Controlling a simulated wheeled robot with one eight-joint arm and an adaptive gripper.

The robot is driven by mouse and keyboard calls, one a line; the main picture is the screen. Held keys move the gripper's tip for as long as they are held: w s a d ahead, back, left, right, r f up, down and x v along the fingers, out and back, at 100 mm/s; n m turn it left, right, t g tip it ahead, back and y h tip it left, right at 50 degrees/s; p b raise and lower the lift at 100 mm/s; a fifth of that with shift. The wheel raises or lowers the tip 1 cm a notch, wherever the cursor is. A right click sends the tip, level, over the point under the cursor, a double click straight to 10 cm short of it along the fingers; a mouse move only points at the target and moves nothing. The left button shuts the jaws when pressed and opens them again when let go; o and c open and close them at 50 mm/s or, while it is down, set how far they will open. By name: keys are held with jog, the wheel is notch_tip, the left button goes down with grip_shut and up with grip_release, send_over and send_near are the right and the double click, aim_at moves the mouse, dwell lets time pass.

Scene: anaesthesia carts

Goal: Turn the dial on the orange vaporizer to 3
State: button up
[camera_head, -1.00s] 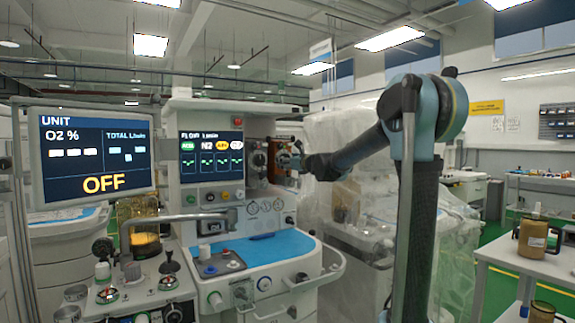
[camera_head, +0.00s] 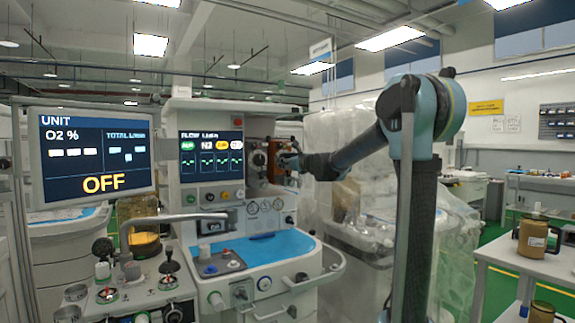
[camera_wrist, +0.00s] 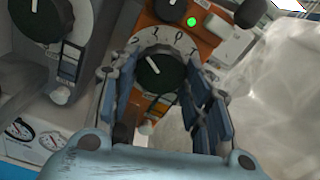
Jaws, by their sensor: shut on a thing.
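The orange vaporizer (camera_wrist: 200,45) stands on the anaesthesia machine and fills the upper middle of the wrist view. Its black dial (camera_wrist: 160,71) sits inside a pale numbered ring. A white mark on the dial points toward the upper left of the picture; I cannot tell for certain which number it meets. My gripper (camera_wrist: 156,84) is shut on the dial, with one finger on each side of it. In the head view the vaporizer (camera_head: 275,160) is small and partly hidden by my gripper (camera_head: 291,160).
A grey vaporizer with its own black dial (camera_wrist: 42,18) is close on the left. Gauges (camera_wrist: 20,130) are at lower left. A plastic-covered machine (camera_head: 370,215) stands to the right.

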jog(key=shift+n, duration=0.8)
jog(key=o, duration=1.1)
jog(key=shift+d, duration=0.1)
jog(key=v, duration=1.1)
jog(key=shift+s+d+f, duration=0.1)
jog(key=shift+s+d, duration=0.15)
jog(key=shift+s, duration=0.1)
